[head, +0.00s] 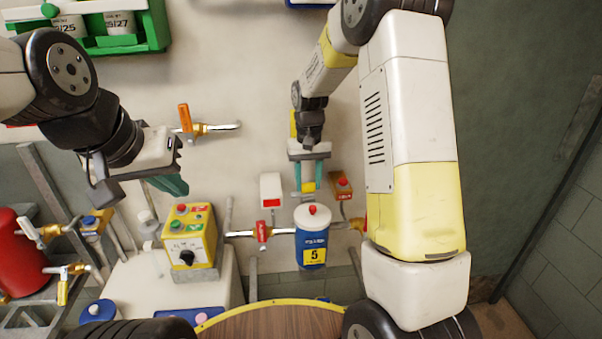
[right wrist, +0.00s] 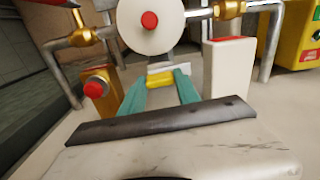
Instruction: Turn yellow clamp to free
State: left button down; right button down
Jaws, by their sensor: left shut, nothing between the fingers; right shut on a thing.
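The yellow clamp (head: 308,187) is a small yellow block just above the blue canister with the number 5 label (head: 314,253). My right gripper (head: 308,183) has its teal fingers shut on it. In the right wrist view the yellow clamp (right wrist: 160,79) sits between the teal fingertips (right wrist: 160,84), near a white disc with a red knob (right wrist: 150,35). The fingers hide part of the clamp, and I cannot tell its exact angle. My left gripper (head: 172,184) is shut and empty, above the yellow control box (head: 190,240).
A white box (head: 271,186) and a brown box with a red button (head: 342,186) flank the right gripper. A pipe with a red valve (head: 263,232) runs left of the canister. An orange-handled valve (head: 186,118) is on the wall. A red tank (head: 22,258) stands far left.

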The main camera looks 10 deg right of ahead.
aim_at(308, 183)
jog(key=shift+w+m, duration=0.1)
jog(key=shift+m, duration=0.3)
jog(key=c, duration=0.9)
grip_release()
jog(key=shift+r, duration=0.1)
notch_tip(308, 183, up, 8)
jog(key=shift+f, duration=0.25)
jog(key=shift+r, duration=0.1)
